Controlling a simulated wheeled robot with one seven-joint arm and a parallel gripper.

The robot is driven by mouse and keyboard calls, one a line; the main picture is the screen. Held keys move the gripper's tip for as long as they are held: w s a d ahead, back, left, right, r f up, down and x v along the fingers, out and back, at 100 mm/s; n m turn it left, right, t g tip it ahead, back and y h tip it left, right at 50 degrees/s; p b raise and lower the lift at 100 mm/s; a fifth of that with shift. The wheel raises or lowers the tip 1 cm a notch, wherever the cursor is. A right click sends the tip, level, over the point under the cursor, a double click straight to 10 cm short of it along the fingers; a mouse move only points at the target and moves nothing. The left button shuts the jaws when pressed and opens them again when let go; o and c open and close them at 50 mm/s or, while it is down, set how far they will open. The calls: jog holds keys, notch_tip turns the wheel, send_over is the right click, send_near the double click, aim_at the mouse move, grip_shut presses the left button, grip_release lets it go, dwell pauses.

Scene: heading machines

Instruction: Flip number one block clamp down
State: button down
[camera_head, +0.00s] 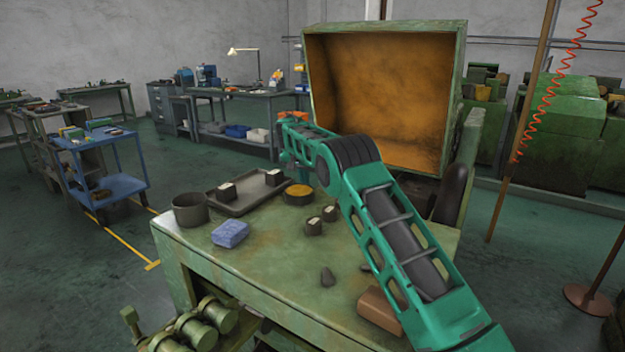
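I cannot make out the number one block clamp for certain. The green heading machine (225,262) fills the middle, with its big box-shaped hood (380,95) raised and its rusty orange inside showing. My teal arm reaches over the machine top from the lower right and covers part of the area below the hood. My gripper (288,160) is at the arm's far end, above the back of the top near the tray. Its fingers are small and partly hidden by the arm, so I cannot tell whether they are open. No held thing shows.
On the machine top are a dark cup (188,210), a tray (243,203) with two pale-topped dark blocks, a blue cloth (230,234), a yellow-topped tin (299,194), small dark blocks (314,226) and a brown block (379,309). A wooden pole (520,125) stands right.

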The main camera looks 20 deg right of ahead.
jog(key=shift+w+a+f, duration=0.25)
jog(key=shift+f, duration=0.4)
jog(key=shift+r, duration=0.1)
jog(key=v, duration=1)
jog(key=shift+r, duration=0.25)
